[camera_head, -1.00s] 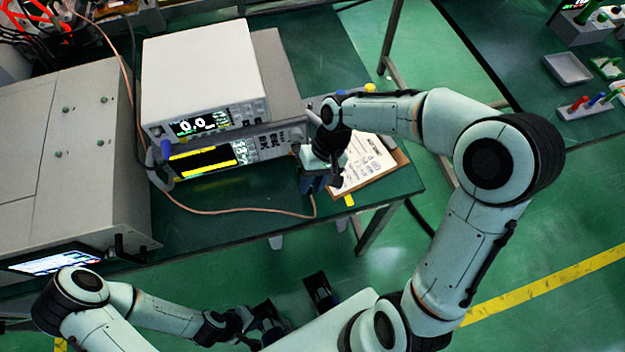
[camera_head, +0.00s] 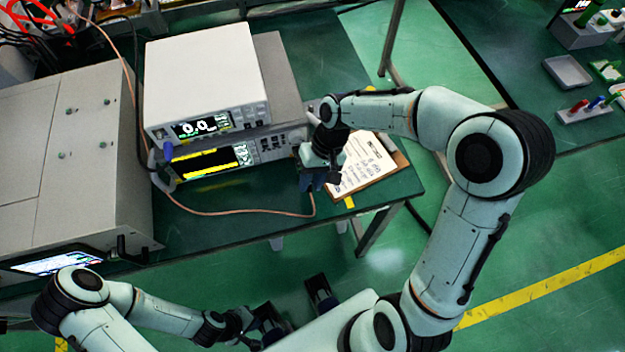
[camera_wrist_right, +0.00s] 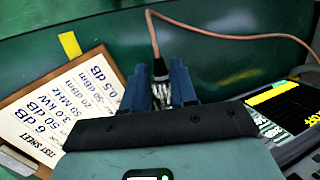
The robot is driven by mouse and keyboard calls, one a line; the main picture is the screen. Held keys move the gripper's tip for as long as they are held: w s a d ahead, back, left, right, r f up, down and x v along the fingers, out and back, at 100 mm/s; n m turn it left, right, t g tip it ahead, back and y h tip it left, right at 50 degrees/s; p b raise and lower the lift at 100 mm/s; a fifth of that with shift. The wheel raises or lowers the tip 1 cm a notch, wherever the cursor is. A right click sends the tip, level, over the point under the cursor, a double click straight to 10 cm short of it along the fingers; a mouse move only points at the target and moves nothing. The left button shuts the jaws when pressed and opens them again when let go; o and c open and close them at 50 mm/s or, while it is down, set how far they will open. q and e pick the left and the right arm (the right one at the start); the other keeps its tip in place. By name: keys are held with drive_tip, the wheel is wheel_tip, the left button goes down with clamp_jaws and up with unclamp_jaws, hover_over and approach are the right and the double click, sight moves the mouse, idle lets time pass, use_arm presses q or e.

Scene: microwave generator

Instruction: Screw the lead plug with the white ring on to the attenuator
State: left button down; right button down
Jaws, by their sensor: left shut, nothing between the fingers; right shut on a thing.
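My right gripper (camera_head: 309,184) is shut at the front right of the green table, just right of the instruments. In the right wrist view its blue fingers (camera_wrist_right: 171,88) are closed on a lead plug (camera_wrist_right: 160,72). A copper-coloured cable (camera_wrist_right: 151,28) runs from the plug; it also shows curving along the table front in the head view (camera_head: 240,210). A white ring on the plug cannot be made out clearly. I cannot pick out the attenuator; the gripper may hide it. My left gripper (camera_head: 248,320) is shut and empty, low at the bottom of the head view.
A white meter (camera_head: 200,75) sits on a wider instrument with a yellow-lit display (camera_head: 207,163), left of my right gripper. A clipboard test sheet (camera_head: 365,165) lies just to its right. A grey cabinet (camera_head: 65,160) fills the left. The table's front strip is mostly clear.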

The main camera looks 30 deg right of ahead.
drive_tip(key=shift+w+d, duration=0.15)
drive_tip(key=shift+w, duration=0.5)
drive_tip(key=c, duration=0.8)
unclamp_jaws()
drive_tip(key=p+v, duration=0.2)
drive_tip(key=v, duration=1.1)
drive_tip(key=shift+r, duration=0.2)
